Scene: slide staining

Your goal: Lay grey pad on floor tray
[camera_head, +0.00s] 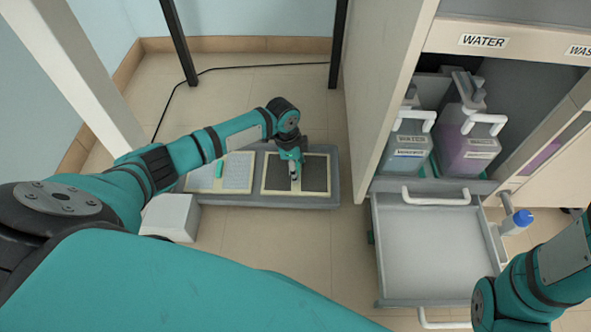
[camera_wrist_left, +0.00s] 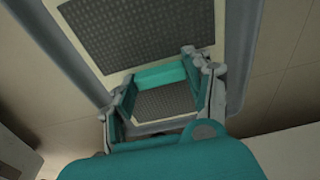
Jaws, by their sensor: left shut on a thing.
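The dark grey pad (camera_head: 315,174), with a pale border, is in the right part of the long grey floor tray (camera_head: 270,201). It appears flat within the tray rim; a small gap underneath cannot be ruled out. My left gripper (camera_head: 294,177) points down over the pad's middle. In the left wrist view its fingers (camera_wrist_left: 165,82) close on the teal grip bar (camera_wrist_left: 160,76) across the pad (camera_wrist_left: 140,35). The tray's rim (camera_wrist_left: 243,50) runs beside the pad there. My right gripper is not in view; only part of that arm shows at the lower right.
A lighter pad (camera_head: 238,172) with a teal bar lies in the tray's left part. A white box (camera_head: 171,217) stands at the tray's near left. The cabinet with an open drawer (camera_head: 425,250) is at the right. A black cable (camera_head: 205,71) crosses the floor behind.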

